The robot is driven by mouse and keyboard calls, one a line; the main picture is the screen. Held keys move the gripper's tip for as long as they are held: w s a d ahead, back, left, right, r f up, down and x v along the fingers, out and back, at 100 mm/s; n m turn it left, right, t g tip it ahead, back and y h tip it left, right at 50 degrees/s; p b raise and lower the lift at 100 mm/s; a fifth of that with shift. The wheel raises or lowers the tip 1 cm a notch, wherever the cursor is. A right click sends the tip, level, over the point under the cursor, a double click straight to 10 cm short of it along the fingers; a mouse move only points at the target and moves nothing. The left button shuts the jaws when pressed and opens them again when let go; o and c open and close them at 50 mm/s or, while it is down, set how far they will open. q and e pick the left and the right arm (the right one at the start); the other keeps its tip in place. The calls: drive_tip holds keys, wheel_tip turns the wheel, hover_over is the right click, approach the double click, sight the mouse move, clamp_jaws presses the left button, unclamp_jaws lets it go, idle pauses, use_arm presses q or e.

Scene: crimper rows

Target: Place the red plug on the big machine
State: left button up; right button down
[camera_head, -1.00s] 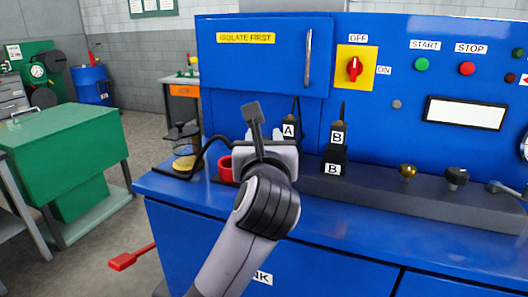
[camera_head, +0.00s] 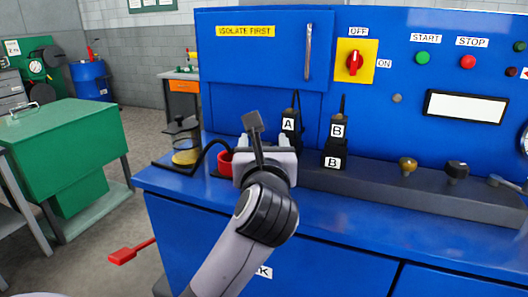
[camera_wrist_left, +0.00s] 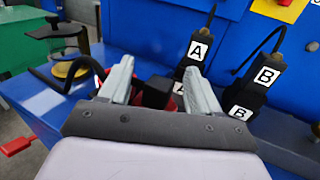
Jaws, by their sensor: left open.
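The big machine is the blue cabinet (camera_head: 225,65) with a panel and bench top. A round red piece (camera_head: 225,161) stands on its bench top, partly hidden by my left gripper; I cannot tell for sure that it is the red plug. In the left wrist view red (camera_wrist_left: 178,87) shows beside a black block (camera_wrist_left: 154,93), between and beyond my fingers. My left gripper (camera_head: 263,139) is open at the bench's left part. Its fingers (camera_wrist_left: 158,72) are apart, and nothing is clearly held. My right gripper is out of view.
Black plugs lettered A (camera_head: 290,122) and B (camera_head: 336,130) stand right of the gripper. A red paddle-shaped piece (camera_head: 124,255) shows low at left. Knobs (camera_head: 408,165) line the ledge at right.

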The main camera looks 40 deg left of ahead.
use_arm(q)
drive_tip(key=b+v, duration=0.2)
drive_tip(key=v, duration=1)
drive_tip(key=shift+r, duration=0.1)
